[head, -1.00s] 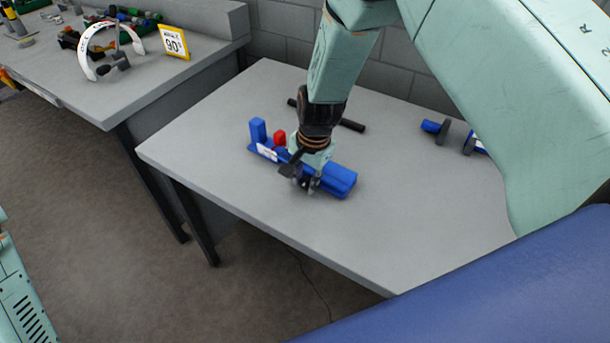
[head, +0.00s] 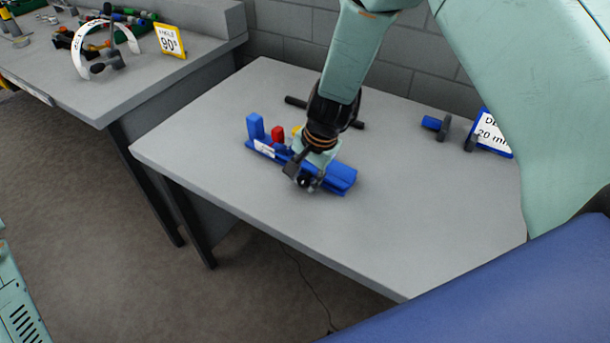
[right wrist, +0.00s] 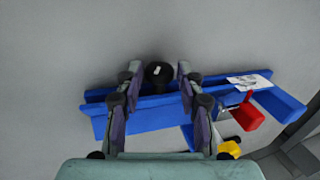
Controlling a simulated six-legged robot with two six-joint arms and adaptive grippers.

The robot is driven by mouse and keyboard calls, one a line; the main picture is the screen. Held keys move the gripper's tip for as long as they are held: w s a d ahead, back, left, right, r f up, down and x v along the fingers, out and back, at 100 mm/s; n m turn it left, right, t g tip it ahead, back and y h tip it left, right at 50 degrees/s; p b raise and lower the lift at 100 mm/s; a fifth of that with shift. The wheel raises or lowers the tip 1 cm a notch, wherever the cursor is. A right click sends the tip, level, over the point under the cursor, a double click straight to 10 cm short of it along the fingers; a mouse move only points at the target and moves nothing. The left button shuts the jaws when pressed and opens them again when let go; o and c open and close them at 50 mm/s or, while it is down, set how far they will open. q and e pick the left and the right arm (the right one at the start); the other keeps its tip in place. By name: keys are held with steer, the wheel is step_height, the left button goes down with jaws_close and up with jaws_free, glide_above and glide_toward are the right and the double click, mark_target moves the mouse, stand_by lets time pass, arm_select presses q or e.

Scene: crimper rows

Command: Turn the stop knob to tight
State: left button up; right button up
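The black stop knob (right wrist: 158,73) with a white mark shows in the right wrist view, by the long blue fixture (right wrist: 155,120). My right gripper (right wrist: 158,72) is open, with one finger on each side of the knob. Narrow gaps seem to show between the fingers and the knob. In the head view my right gripper (head: 304,178) points down over the blue fixture (head: 340,178) and hides the knob. The tight marking cannot be made out. My left gripper is not in view.
The fixture carries a red block (right wrist: 242,110) and a yellow part (right wrist: 230,148). A black bar (head: 296,101) lies behind it. A blue and black tool (head: 436,125) and a blue-framed sign (head: 495,135) stand at the right. The front of the table (head: 390,240) is clear.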

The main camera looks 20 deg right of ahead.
steer(key=shift+o, duration=0.9)
steer(key=v, duration=1.2)
steer(key=shift+f, duration=0.1)
